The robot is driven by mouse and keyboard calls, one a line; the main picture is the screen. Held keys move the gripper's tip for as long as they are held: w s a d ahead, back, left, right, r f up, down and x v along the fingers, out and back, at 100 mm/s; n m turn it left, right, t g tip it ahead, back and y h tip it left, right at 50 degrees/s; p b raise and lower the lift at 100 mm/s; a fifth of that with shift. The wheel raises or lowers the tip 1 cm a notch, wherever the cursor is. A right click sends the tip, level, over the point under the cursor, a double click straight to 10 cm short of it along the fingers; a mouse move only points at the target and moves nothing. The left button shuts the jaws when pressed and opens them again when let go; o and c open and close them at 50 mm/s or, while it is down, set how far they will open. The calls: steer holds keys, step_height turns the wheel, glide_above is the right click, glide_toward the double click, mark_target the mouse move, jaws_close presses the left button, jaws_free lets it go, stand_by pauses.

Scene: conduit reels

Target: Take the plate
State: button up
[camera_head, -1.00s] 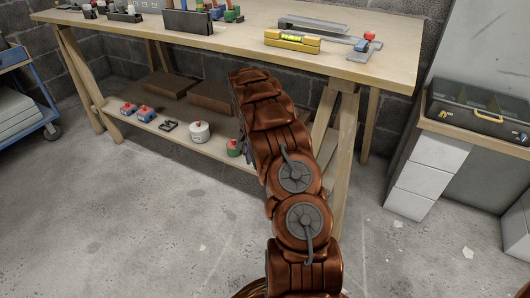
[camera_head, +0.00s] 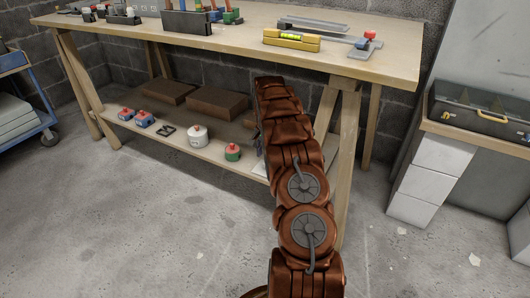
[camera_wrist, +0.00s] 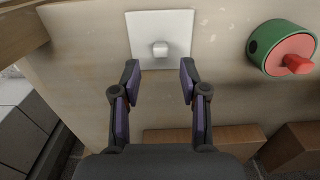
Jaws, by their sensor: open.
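The plate (camera_wrist: 178,23) is a white square with a small pale knob in its middle. It lies on the lower wooden shelf, at the top middle of the wrist view. My gripper (camera_wrist: 160,76) is open and empty, with its two dark, purple-padded fingers apart. The fingertips are near the plate's lower edge in the picture, one toward each side, and the knob lies beyond them in line with the gap. I cannot tell how high the fingers are above the shelf.
A green round box with a red knob (camera_wrist: 280,48) stands right of the plate; it also shows in the head view (camera_head: 232,153). A white round box (camera_head: 196,137) and brown blocks (camera_head: 217,103) share the shelf (camera_head: 178,147). The tabletop (camera_head: 200,42) is above.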

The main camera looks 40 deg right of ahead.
step_height(320, 180, down, 3)
steer(key=shift+r+b, duration=0.1)
steer(key=shift+b, duration=0.6)
steer(key=shift+f+p, duration=0.4)
steer(key=shift+f, duration=0.9)
jaws_close()
steer(key=shift+r+p, duration=0.6)
steer(key=shift+r, duration=0.3)
steer(key=shift+p, duration=0.45)
